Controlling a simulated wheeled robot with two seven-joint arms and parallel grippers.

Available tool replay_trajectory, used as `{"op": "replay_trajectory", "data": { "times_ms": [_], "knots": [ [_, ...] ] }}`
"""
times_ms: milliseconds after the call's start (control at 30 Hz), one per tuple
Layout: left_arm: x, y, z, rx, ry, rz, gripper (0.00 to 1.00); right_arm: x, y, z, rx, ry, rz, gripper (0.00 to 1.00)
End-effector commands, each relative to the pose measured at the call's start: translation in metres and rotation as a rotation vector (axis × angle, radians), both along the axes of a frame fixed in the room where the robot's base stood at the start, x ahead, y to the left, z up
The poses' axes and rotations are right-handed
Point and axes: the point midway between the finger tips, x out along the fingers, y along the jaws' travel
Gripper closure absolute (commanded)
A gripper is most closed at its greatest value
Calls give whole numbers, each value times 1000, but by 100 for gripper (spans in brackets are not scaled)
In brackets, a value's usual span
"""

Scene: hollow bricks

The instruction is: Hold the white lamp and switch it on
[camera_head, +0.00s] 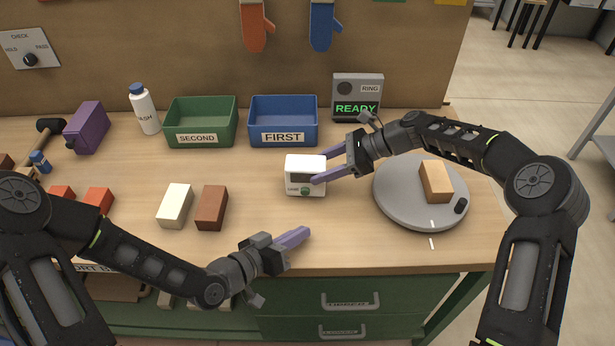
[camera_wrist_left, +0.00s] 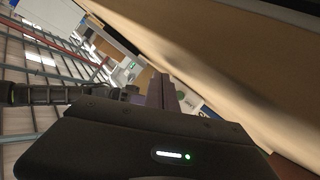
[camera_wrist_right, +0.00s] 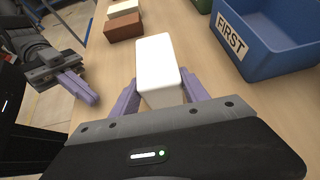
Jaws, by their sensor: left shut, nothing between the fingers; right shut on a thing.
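The white lamp (camera_head: 296,163) is a small white box with a dark window and a green button (camera_head: 305,191) on its front. It sits at the middle of the bench, and I cannot tell whether it is lit. My right gripper (camera_head: 320,164) is shut on the lamp, one finger on either side. The right wrist view shows the lamp's plain white face (camera_wrist_right: 156,60) between the fingers. My left gripper (camera_head: 303,235) is shut and empty, low at the bench's front edge, apart from the lamp. Its closed fingers (camera_wrist_left: 163,92) show in the left wrist view.
A blue FIRST bin (camera_head: 283,139) and a green SECOND bin (camera_head: 200,140) stand behind. White (camera_head: 175,205) and brown (camera_head: 211,207) bricks lie left of the lamp. A grey turntable (camera_head: 400,212) with an orange brick (camera_head: 436,181) is at right.

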Motion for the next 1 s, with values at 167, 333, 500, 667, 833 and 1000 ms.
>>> {"op": "replay_trajectory", "data": {
  "times_ms": [167,333,500,667,833,1000],
  "knots": [
    [17,-1,1,0,-3,0,100,0,0,0,0,0,0,80],
    [41,-2,0,0,-3,2,100,0,0,0,0,0,0,80],
    [63,-4,1,-1,-2,0,100,0,0,1,0,0,0,80],
    [77,-5,1,-1,-2,0,100,0,0,0,0,0,0,80],
    [83,-5,1,-1,0,1,100,0,0,0,0,0,0,80],
    [83,-5,0,-1,-1,0,100,0,0,0,0,0,0,80]
  ]
}}
